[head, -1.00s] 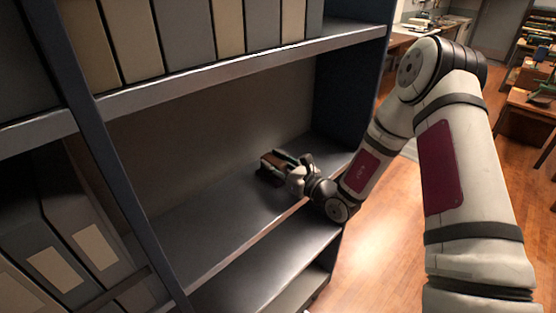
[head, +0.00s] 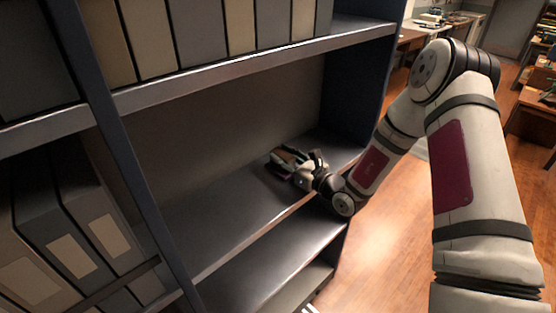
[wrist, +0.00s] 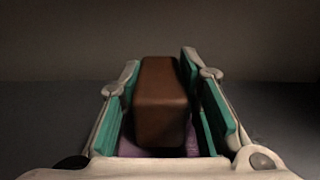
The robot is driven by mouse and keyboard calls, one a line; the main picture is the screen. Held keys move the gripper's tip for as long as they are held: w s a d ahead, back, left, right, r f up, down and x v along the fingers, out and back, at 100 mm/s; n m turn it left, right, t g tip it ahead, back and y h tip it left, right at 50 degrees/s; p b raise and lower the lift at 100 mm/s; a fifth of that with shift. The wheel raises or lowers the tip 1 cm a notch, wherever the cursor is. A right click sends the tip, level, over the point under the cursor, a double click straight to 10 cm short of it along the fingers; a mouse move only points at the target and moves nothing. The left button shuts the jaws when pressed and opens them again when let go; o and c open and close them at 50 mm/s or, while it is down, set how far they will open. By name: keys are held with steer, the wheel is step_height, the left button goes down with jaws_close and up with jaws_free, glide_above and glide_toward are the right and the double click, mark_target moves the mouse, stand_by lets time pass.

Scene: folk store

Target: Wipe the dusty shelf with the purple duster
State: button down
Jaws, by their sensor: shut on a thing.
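The duster (wrist: 161,95) shows in the wrist view as a brown block with a purple underside (wrist: 165,151). It sits between the teal pads of my gripper (wrist: 160,98), which is shut on it. In the head view my gripper (head: 292,158) is low over the right part of the middle shelf (head: 235,205), a bare dark grey board. The duster is small there and its underside is hidden, so I cannot tell whether it touches the board. No dust can be made out on the shelf.
The shelf above (head: 225,72) holds several box files (head: 203,30). More box files (head: 82,235) stand left of the divider (head: 118,150). A dark side panel (head: 358,90) closes the right end. The board left of my gripper is clear. Wooden floor (head: 385,255) lies right.

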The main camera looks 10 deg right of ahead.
mark_target(283, 176)
steer(key=shift+w+d+f+b, duration=0.1)
steer(key=shift+w+d+b, duration=0.15)
steer(key=shift+w+d, duration=0.4)
steer(key=shift+w+d+b, duration=0.3)
steer(key=shift+w+d, duration=0.1)
steer(key=shift+d, duration=0.5)
steer(key=shift+w+d+f+b, duration=0.1)
steer(key=shift+w+d+b, duration=0.15)
steer(key=shift+w+d, duration=0.4)
steer(key=shift+w+d+r+b, duration=0.1)
steer(key=shift+w+d+b, duration=0.2)
steer(key=shift+w+d, duration=0.35)
steer(key=shift+w+d+r+b, duration=0.1)
steer(key=shift+w+d+b, duration=0.25)
steer(key=shift+d, duration=0.5)
steer(key=shift+w+d+r+b, duration=0.1)
steer(key=shift+w+d+b, duration=0.2)
steer(key=shift+w+d, duration=0.35)
steer(key=shift+p+v, duration=0.65)
steer(key=shift+v, duration=1.1)
steer(key=shift+s+a+f+p, duration=0.2)
steer(key=shift+s+a+p, duration=0.35)
steer(key=shift+a, duration=0.25)
steer(key=shift+s+a+f+p, duration=0.2)
steer(key=shift+s+a+p, duration=0.1)
steer(key=shift+s+a, duration=0.5)
